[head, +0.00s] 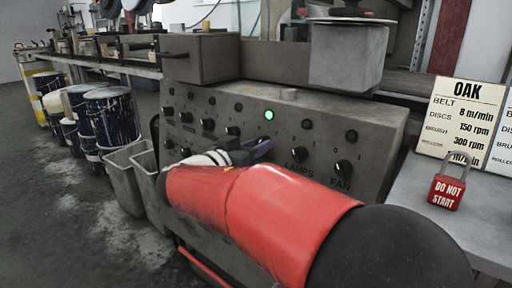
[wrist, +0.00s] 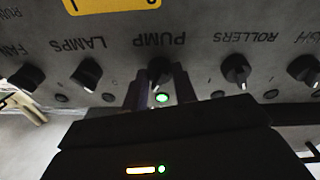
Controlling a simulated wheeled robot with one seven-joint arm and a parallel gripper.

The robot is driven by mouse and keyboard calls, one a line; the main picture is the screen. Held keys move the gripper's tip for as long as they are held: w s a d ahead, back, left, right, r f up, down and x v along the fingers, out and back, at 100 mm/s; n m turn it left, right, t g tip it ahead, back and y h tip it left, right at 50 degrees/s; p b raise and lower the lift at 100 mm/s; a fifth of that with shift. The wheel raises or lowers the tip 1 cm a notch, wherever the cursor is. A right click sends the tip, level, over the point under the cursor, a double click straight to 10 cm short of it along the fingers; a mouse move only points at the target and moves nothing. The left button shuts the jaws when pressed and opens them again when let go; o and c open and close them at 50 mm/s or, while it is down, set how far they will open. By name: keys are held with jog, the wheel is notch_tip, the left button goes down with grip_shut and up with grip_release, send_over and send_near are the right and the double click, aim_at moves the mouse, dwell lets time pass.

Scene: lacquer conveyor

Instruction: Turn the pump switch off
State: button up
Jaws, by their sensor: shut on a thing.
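The pump switch (wrist: 160,68) is a black rotary knob under the label PUMP, upside down in the wrist view. My gripper (wrist: 160,76) is shut on it, one finger on each side. The knob's lower part and exact angle are partly hidden by the fingers. A green lamp (wrist: 162,98) is lit between the fingers; the lit lamp also shows in the head view (head: 269,115), above my gripper (head: 262,147). The pump knob itself is hidden there behind my gripper. The grey control panel (head: 190,112) carries several other black knobs.
The lamps knob (head: 297,155) and fan knob (head: 343,167) stand to the right; the rollers knob (wrist: 235,68) is beside the pump knob. A red DO NOT START padlock (head: 446,190) stands on the right-hand table (head: 412,200). Grey bins (head: 122,175) stand left of the panel.

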jog(key=shift+f, duration=0.1)
jog(key=shift+s+d+r+n+t+y+b, duration=0.15)
jog(key=shift+n+y+b, duration=0.45)
jog(key=shift+n, duration=1.6)
jog(key=shift+w+n+t+y+b, duration=0.1)
jog(key=shift+n+t+y+b, duration=0.45)
jog(key=shift+n, duration=1.65)
jog(key=shift+s+d+r+n+g+y+b, duration=0.1)
jog(key=shift+n+y+b, duration=0.5)
jog(key=shift+n, duration=1.6)
jog(key=shift+h, duration=0.25)
jog(key=o, duration=1)
jog(key=shift+c, duration=0.2)
jog(key=shift+a, duration=0.1)
